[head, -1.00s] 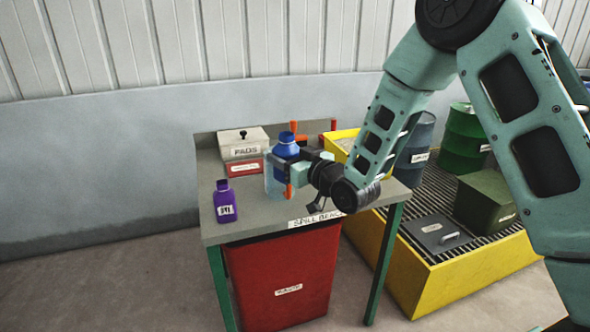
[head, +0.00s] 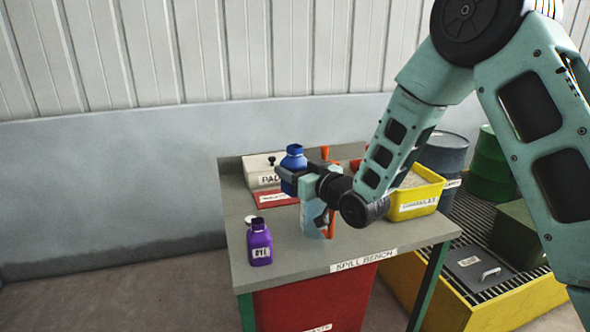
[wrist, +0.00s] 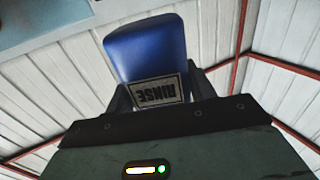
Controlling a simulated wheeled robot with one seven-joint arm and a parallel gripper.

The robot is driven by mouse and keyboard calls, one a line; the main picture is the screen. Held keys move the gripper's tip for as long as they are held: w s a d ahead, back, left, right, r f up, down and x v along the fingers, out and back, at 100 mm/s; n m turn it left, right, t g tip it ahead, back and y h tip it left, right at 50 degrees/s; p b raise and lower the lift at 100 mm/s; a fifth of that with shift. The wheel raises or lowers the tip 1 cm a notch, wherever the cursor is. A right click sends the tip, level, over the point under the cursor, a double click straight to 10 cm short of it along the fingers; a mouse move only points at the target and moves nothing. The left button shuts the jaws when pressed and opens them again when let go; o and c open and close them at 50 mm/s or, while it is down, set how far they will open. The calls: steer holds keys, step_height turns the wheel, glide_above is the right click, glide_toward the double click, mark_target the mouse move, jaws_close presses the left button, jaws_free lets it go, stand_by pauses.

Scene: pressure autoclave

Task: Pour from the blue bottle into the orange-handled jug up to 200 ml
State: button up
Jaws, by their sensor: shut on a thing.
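The blue bottle (head: 294,160) is held above the bench and looks roughly upright in the head view, its neck at the top. My gripper (head: 290,180) is shut around its lower body. In the wrist view the blue bottle (wrist: 148,50) shows a RINSE label between the fingers. The pale, see-through jug (head: 312,218) stands on the bench below and right of the bottle, partly hidden by my gripper and wrist. Its orange handle (head: 331,226) shows below my wrist; more orange shows above. The jug's level marks and any liquid cannot be made out.
A PADS box (head: 262,168) is at the back. A yellow tub (head: 416,197) stands right, beyond my wrist. The front middle is clear.

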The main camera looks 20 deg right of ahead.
steer(key=shift+r, duration=0.1)
steer(key=shift+w+d+r+m, duration=0.2)
steer(key=shift+d+m, duration=0.25)
steer(key=shift+m, duration=0.2)
steer(key=shift+w+d+r+m, duration=0.1)
steer(key=shift+w+d+m, duration=0.1)
steer(key=shift+d+m, duration=0.35)
steer(key=shift+w+d+m+p, duration=0.2)
steer(key=shift+m+p, duration=0.3)
steer(key=shift+m, duration=0.3)
steer(key=shift+d+r+m, duration=0.1)
steer(key=shift+m, duration=0.6)
steer(key=shift+s+a+m+p, duration=0.2)
steer(key=shift+a+m+p, duration=0.2)
steer(key=shift+m, duration=0.6)
steer(key=shift+s+a+f+m, duration=0.1)
steer(key=shift+a+f+m, duration=0.1)
steer(key=shift+m, duration=0.4)
steer(key=shift+a+f+m, duration=0.1)
steer(key=shift+f+m, duration=0.1)
steer(key=shift+m, duration=0.4)
steer(key=m, duration=0.1)
steer(key=f+m, duration=0.1)
steer(key=m, duration=0.1)
steer(key=shift+s+a, duration=0.1)
steer(key=shift+a, duration=0.05)
steer(key=shift+f+m, duration=0.45)
steer(key=shift+m, duration=0.55)
steer(key=shift+f+m, duration=0.4)
steer(key=shift+m, duration=0.6)
